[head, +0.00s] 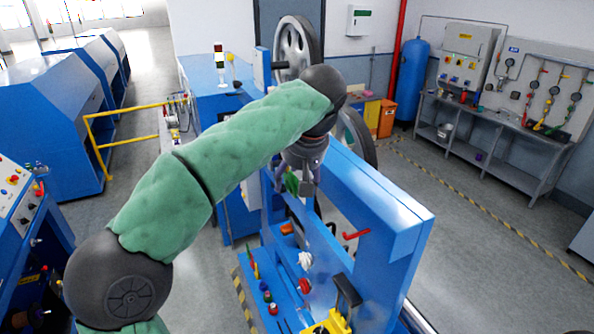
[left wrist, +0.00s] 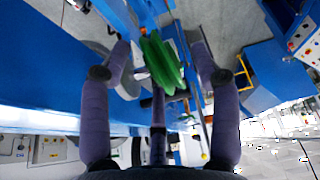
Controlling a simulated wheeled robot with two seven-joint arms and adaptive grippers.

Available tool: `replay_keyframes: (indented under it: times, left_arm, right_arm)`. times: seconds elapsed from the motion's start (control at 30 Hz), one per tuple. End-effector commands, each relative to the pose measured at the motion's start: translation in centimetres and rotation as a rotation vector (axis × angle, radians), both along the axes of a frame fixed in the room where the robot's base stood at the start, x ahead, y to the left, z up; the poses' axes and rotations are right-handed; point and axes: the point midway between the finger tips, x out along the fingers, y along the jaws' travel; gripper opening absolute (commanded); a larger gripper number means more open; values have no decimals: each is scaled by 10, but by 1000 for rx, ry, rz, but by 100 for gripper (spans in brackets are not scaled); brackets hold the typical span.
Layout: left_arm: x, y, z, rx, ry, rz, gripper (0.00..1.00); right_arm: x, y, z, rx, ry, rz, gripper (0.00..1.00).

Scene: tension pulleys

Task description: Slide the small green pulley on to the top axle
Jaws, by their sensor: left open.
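The small green pulley (head: 291,183) is beside my left gripper's fingers in the head view, by the blue machine frame (head: 385,210). My left gripper (head: 303,188) points down there, and its fingers partly cover the area. In the left wrist view the pulley (left wrist: 162,62) is seen tilted, between the spread fingertips of my left gripper (left wrist: 158,48). Gaps show on both sides of it, so the fingers are open and not closed on it. I cannot make out the top axle, or whether the pulley sits on it. My right gripper is not in view.
Large grey wheels (head: 297,47) stand behind the frame. The floor right of the frame (head: 480,250) is clear.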

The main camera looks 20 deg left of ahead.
Motion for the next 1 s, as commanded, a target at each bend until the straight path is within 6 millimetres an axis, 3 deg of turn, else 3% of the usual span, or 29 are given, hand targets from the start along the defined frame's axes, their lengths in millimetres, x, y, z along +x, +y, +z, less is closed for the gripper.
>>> replay_keyframes:
  times: [0.17, 0.6, 1.0]
  left_arm:
    - [-3, -5, 17, -1, -4, -1, 62]
    - [-22, -30, 90, -1, -4, -1, 62]
    - [-29, -35, 110, 0, 0, 0, 62]
  right_arm:
    - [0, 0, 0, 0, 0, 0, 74]
    - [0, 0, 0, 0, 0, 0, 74]
    - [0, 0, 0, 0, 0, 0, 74]
